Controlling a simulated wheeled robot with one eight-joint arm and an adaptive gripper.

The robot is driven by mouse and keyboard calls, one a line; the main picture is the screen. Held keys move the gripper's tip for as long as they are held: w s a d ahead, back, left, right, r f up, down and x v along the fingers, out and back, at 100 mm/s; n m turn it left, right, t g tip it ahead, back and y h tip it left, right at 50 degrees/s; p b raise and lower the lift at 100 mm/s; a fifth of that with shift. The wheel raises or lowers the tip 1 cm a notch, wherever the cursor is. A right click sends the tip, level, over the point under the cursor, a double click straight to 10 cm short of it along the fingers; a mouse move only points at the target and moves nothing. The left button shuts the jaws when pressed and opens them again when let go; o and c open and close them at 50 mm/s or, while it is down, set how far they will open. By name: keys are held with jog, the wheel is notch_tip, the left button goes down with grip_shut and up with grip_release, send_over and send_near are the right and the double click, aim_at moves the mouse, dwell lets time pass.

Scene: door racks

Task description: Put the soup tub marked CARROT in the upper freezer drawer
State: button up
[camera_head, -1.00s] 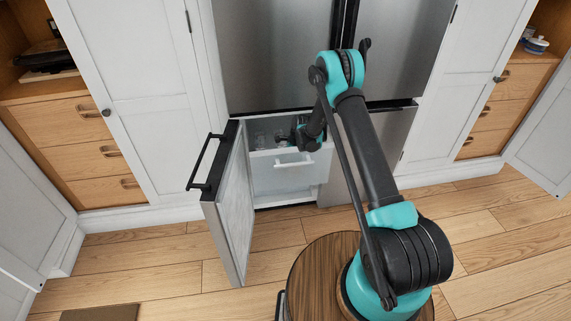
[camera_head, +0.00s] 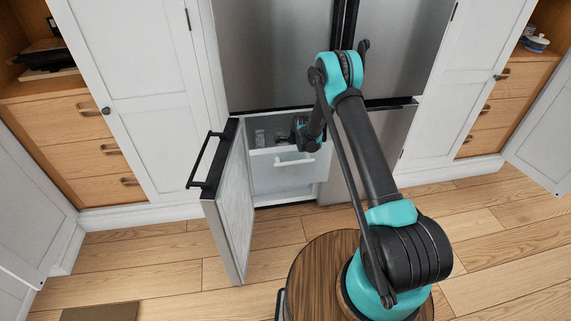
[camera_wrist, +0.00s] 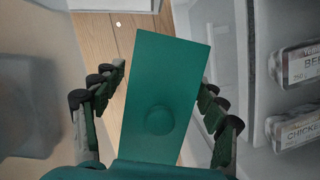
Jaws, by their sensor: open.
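The upper freezer drawer (camera_head: 265,170), white with a bar handle, shows in the head view inside the open freezer compartment. My gripper (camera_head: 308,146) is at the right of the drawer opening. In the wrist view my gripper (camera_wrist: 155,105) has its fingers spread wide, with no tub visible between them; a flat green plate of mine blocks the middle. At the right edge are a tub with a label starting BE (camera_wrist: 298,65) and one marked CHICKEN (camera_wrist: 298,130). I see no CARROT label.
The freezer door (camera_head: 228,205) stands open to the left of the drawer, its dark handle (camera_head: 203,163) outward. The right freezer door (camera_head: 375,150) is closed. Open cabinet doors stand at both sides.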

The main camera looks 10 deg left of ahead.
jog(key=v, duration=1.3)
jog(key=shift+a+r, duration=0.15)
dwell(0.8)
